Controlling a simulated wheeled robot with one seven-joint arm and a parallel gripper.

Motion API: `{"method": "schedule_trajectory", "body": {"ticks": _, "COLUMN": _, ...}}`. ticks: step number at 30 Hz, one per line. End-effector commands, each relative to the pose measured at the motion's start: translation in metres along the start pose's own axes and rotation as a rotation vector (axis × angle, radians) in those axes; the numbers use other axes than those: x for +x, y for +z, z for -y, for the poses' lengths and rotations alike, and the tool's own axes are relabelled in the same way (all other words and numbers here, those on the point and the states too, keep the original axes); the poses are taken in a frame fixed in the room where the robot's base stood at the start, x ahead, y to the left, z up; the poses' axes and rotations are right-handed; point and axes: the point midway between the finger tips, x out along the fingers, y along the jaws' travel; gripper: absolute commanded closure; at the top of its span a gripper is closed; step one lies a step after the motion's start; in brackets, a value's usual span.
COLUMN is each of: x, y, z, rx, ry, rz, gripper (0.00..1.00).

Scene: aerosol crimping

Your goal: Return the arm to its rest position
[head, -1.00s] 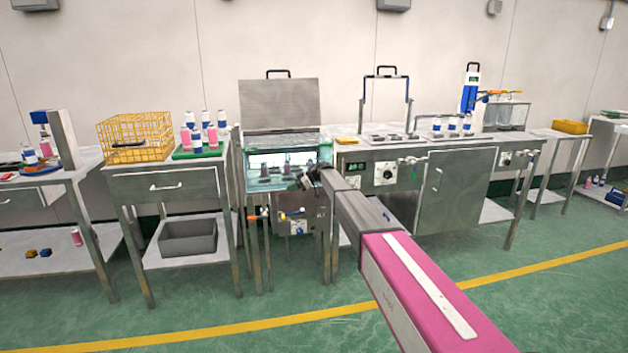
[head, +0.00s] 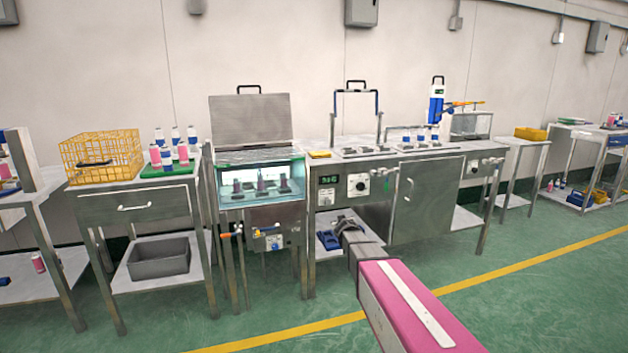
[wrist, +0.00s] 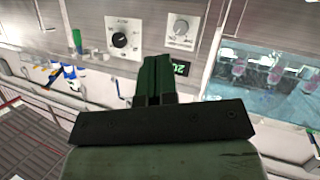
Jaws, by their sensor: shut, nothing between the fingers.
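My gripper shows in the wrist view (wrist: 155,75), its two dark green fingers together with nothing between them. Behind it are the control knobs and green display of the steel machine front. In the head view my arm reaches forward from the lower right, and my gripper (head: 340,222) is at its far end, in front of the lower part of the steel bench (head: 425,200). The fingertips are too small there to make out. The gripper is apart from the open-lidded water bath (head: 250,160), which stands to its left.
Several cans stand in the bath. A steel cart (head: 115,203) with a yellow wire basket (head: 100,155) and cans on a green tray is at left. A blue item (head: 328,240) lies on the bench's lower shelf. Green floor with a yellow line is open in front.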

Motion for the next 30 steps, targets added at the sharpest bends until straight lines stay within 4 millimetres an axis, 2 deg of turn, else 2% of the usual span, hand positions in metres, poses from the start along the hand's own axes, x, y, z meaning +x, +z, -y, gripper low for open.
{"method": "schedule_trajectory", "body": {"ticks": 1, "x": -0.029, "y": 0.027, "z": -0.015, "rx": 0.022, "ry": 0.039, "rz": 0.092, "gripper": 1.0}}
{"method": "schedule_trajectory", "body": {"ticks": 6, "x": -0.099, "y": 0.108, "z": -0.039, "rx": 0.087, "ry": 0.099, "rz": 0.419, "gripper": 1.0}}
{"method": "schedule_trajectory", "body": {"ticks": 8, "x": -0.128, "y": 0.135, "z": -0.042, "rx": 0.108, "ry": 0.096, "rz": 0.537, "gripper": 1.0}}
{"method": "schedule_trajectory", "body": {"ticks": 12, "x": -0.2, "y": 0.188, "z": -0.039, "rx": 0.153, "ry": 0.038, "rz": 0.804, "gripper": 1.0}}
{"method": "schedule_trajectory", "body": {"ticks": 15, "x": -0.249, "y": 0.214, "z": -0.031, "rx": 0.18, "ry": -0.033, "rz": 0.966, "gripper": 1.0}}
{"method": "schedule_trajectory", "body": {"ticks": 18, "x": -0.286, "y": 0.23, "z": -0.022, "rx": 0.2, "ry": -0.106, "rz": 1.084, "gripper": 1.0}}
{"method": "schedule_trajectory", "body": {"ticks": 21, "x": -0.31, "y": 0.238, "z": -0.016, "rx": 0.212, "ry": -0.162, "rz": 1.158, "gripper": 1.0}}
{"method": "schedule_trajectory", "body": {"ticks": 24, "x": -0.32, "y": 0.241, "z": -0.013, "rx": 0.219, "ry": -0.191, "rz": 1.192, "gripper": 1.0}}
{"method": "schedule_trajectory", "body": {"ticks": 30, "x": -0.321, "y": 0.242, "z": -0.012, "rx": 0.219, "ry": -0.197, "rz": 1.2, "gripper": 1.0}}
